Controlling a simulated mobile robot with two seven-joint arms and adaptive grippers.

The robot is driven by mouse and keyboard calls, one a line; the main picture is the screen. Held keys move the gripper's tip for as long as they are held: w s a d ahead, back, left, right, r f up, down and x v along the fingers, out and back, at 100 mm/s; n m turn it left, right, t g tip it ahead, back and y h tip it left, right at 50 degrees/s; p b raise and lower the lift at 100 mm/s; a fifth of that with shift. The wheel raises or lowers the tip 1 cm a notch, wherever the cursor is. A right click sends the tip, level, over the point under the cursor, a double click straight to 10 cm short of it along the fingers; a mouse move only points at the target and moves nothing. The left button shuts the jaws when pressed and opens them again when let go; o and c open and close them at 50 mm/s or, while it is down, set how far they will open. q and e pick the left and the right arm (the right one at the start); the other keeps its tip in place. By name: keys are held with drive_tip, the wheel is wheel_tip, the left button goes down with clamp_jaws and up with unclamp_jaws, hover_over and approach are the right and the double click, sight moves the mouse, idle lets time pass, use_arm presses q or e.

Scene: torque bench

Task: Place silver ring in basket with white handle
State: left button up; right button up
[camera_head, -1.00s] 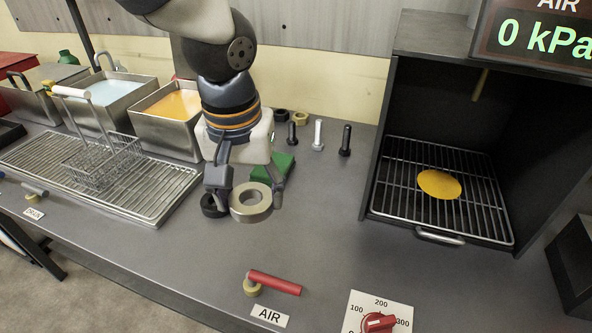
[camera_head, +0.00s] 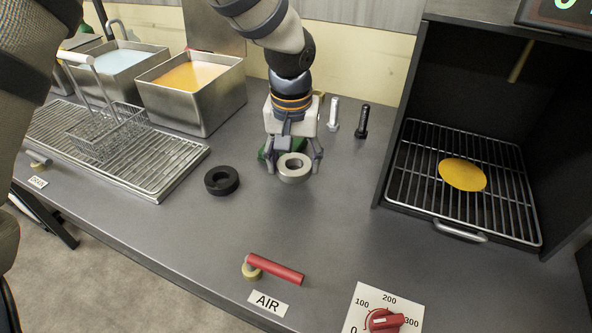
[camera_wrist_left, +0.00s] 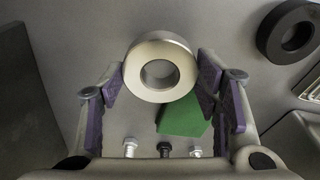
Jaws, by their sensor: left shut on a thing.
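My left gripper (camera_head: 296,166) is shut on the silver ring (camera_head: 294,179), a thick metal ring with a round hole. The ring also shows in the left wrist view (camera_wrist_left: 160,50), between the purple finger pads. It seems to be above the bench, in front of a green block. The wire basket (camera_head: 108,135) with the white handle (camera_head: 72,57) stands upright on the slatted drain rack at the left, well away from the gripper. My right gripper is not in view.
A black ring (camera_head: 222,181) lies on the bench between the drain rack (camera_head: 165,180) and my gripper. Metal tanks (camera_head: 200,105) of orange and blue liquid stand behind. Bolts (camera_head: 362,120) stand near the back wall. An open oven (camera_head: 470,200) is at the right. The bench front holds a red-handled air valve (camera_head: 275,269).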

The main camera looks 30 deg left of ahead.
sight(294, 166)
use_arm(q)
drive_tip(key=shift+f, duration=1.45)
drive_tip(key=shift+f, duration=0.2)
drive_tip(key=o, duration=1.6)
drive_tip(key=shift+o, duration=0.2)
